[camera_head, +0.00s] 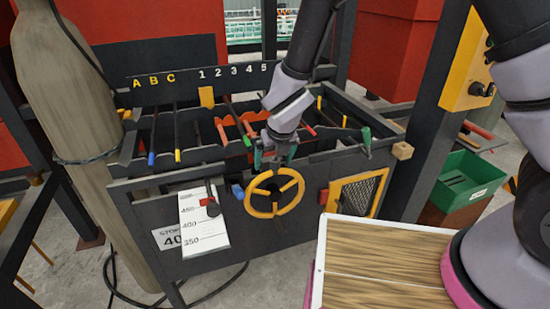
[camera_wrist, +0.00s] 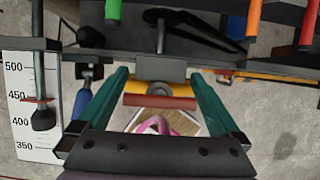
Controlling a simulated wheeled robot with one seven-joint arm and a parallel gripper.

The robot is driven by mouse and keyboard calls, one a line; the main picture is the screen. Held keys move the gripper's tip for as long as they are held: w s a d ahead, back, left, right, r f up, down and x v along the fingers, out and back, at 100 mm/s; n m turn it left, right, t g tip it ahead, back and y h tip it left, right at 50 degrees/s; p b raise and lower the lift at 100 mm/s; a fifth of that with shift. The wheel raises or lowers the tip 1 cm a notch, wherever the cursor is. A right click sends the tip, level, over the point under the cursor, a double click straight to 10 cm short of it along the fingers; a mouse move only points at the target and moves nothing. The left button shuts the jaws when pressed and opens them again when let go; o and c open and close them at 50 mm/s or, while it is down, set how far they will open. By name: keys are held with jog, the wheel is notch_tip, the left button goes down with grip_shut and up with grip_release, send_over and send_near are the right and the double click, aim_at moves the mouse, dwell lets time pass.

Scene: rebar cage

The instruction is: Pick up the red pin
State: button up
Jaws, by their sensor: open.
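My gripper (camera_head: 275,155) is over the front rail of the dark rack, just above the yellow handwheel (camera_head: 274,209). Its two green fingers (camera_wrist: 160,78) are apart in the wrist view. A short red bar (camera_wrist: 160,103) shows between the fingers, in front of a yellow part; it looks like the red pin, but I cannot tell for sure. No contact with the fingers is visible. A rod with a red tip (camera_wrist: 309,27) hangs at the upper right of the wrist view, outside the fingers.
Green (camera_wrist: 113,12) and orange (camera_wrist: 253,20) rod tips hang near the gripper. A scale board (camera_head: 203,225) with a dark knob stands left of the wheel. A yellow-framed mesh panel (camera_head: 357,195) is on the right. A green bin (camera_head: 463,180) stands farther right.

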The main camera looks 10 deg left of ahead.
jog(key=shift+f, duration=0.1)
jog(key=c, duration=1.3)
